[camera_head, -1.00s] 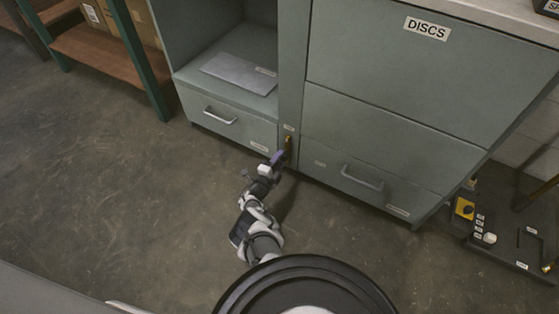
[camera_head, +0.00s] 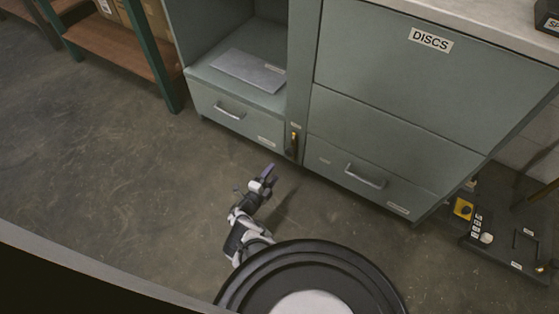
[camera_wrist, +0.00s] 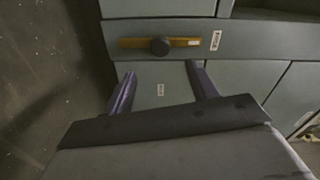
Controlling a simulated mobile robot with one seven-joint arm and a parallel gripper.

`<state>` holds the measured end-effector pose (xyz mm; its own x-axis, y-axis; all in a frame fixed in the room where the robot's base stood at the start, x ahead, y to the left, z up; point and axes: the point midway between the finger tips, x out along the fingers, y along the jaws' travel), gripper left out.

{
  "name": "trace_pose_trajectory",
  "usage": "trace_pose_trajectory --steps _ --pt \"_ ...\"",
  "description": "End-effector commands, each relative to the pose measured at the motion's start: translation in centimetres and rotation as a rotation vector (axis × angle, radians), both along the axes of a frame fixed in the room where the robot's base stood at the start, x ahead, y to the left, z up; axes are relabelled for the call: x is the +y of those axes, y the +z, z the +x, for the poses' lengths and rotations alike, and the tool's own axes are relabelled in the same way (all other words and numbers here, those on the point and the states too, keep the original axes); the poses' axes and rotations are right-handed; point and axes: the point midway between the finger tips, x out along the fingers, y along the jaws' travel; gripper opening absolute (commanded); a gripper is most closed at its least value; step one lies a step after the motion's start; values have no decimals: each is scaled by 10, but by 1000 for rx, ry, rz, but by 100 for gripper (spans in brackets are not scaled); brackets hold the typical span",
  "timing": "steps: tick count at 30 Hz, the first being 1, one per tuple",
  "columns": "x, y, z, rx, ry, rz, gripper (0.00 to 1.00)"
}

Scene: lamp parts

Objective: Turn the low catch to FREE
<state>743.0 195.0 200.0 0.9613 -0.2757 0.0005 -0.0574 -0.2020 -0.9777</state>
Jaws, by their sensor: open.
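The low catch (camera_head: 294,143) is a brass strip with a dark round knob, on the narrow post between the two lower drawers. In the wrist view the catch (camera_wrist: 160,44) lies ahead of my fingertips, with its knob near the middle of the strip. A small label sits at the strip's right end and another on the post beside it; I cannot read either. My gripper (camera_head: 267,172) is open and empty, low over the floor and apart from the cabinet. In the wrist view its two purple fingers (camera_wrist: 160,78) are spread, with the catch beyond them.
The left drawer (camera_head: 238,116) and right drawer (camera_head: 365,178) flank the post, both with bar handles. A grey plate (camera_head: 248,70) lies in the open bay above. A dark board with a yellow switch (camera_head: 463,209) is at right. The floor (camera_head: 130,190) at left is clear.

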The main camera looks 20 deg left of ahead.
Motion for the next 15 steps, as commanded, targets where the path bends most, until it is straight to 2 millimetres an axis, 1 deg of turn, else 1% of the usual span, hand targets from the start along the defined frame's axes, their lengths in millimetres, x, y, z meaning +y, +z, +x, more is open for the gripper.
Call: trace_pose_trajectory --steps 1,3,6,9,15 --pt "3 3 -9 2 3 -1 57" --pt "6 1 -19 1 3 -1 57" --pt "8 1 -28 0 1 0 57" --pt "9 0 -32 -1 0 -1 57" --pt "9 -1 -33 -1 0 -1 57"
